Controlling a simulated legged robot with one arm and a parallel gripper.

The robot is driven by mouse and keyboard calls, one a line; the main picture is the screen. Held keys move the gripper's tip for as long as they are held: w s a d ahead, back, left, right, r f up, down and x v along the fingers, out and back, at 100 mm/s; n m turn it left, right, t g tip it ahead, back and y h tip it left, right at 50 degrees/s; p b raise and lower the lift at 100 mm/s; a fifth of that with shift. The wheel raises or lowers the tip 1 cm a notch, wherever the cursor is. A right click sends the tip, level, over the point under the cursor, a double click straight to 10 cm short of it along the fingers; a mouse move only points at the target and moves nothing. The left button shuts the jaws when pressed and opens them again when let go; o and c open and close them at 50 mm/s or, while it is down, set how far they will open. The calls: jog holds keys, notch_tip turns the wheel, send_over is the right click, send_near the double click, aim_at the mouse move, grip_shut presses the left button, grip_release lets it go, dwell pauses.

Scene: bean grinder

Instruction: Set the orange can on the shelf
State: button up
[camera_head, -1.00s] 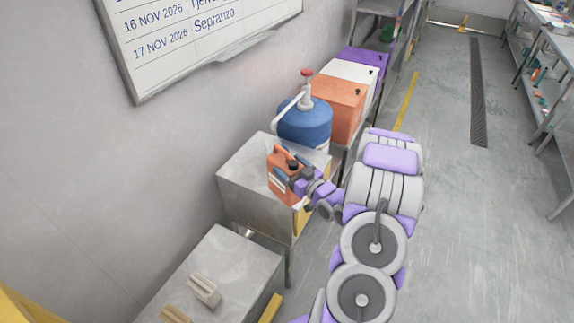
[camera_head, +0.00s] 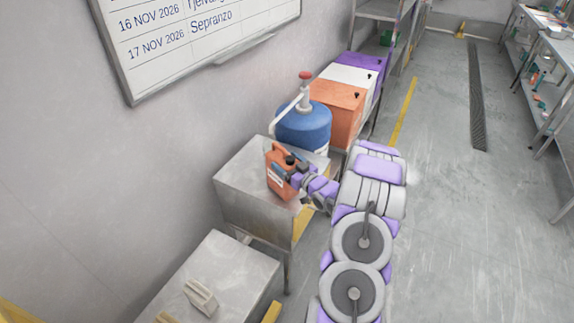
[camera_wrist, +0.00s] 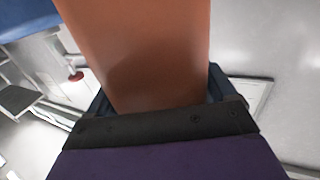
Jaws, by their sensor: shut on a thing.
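The orange can (camera_head: 278,167) is a small jerrycan with a pale label and a dark cap. My gripper (camera_head: 290,167) is shut on it at its right side, over or at the steel box-topped stand by the wall; I cannot tell whether the can touches the top. In the wrist view the can (camera_wrist: 145,50) fills the middle, between the dark fingers of my gripper (camera_wrist: 160,95). A metal shelf rack (camera_head: 378,10) stands at the far end of the wall, mostly cut off by the top edge.
The steel stand (camera_head: 238,180) is below the can. Behind it are a blue drum with a pump (camera_head: 304,127), an orange box (camera_head: 338,105), a white box (camera_head: 348,72) and a purple box (camera_head: 366,63). A nearer steel stand (camera_head: 225,265) holds pale blocks.

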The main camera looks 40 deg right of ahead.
jog(key=shift+d+r, duration=0.1)
jog(key=o, duration=1.7)
jog(key=shift+o, duration=0.7)
jog(key=shift+a, duration=0.2)
